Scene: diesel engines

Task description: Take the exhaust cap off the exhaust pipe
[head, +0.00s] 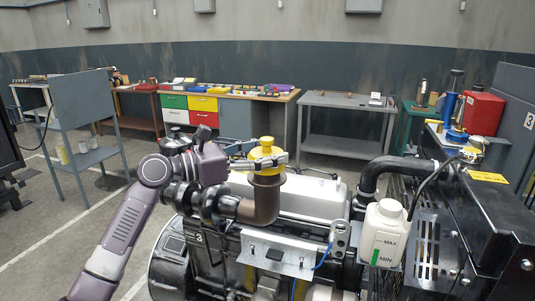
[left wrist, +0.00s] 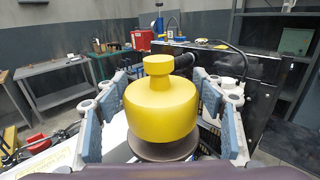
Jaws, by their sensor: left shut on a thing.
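The yellow exhaust cap (head: 265,148) is upright at the top of the brown exhaust pipe (head: 262,203), which rises from the side of the engine. My left gripper (head: 272,161) reaches in from the left and is shut on the cap, its fingers along the cap's two sides. In the left wrist view the cap (left wrist: 160,105) is between the two blue-grey finger pads, with the dark round pipe top (left wrist: 165,150) right below it. The fingers hide part of the joint, so I cannot tell whether there is a gap. My right gripper is not in view.
The white engine cover (head: 310,197) lies behind the pipe. A coolant bottle (head: 384,232) and a black hose (head: 372,180) stand to the right. A grey table (head: 345,102) and a workbench with coloured drawers (head: 236,110) are farther back. The space above the cap is clear.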

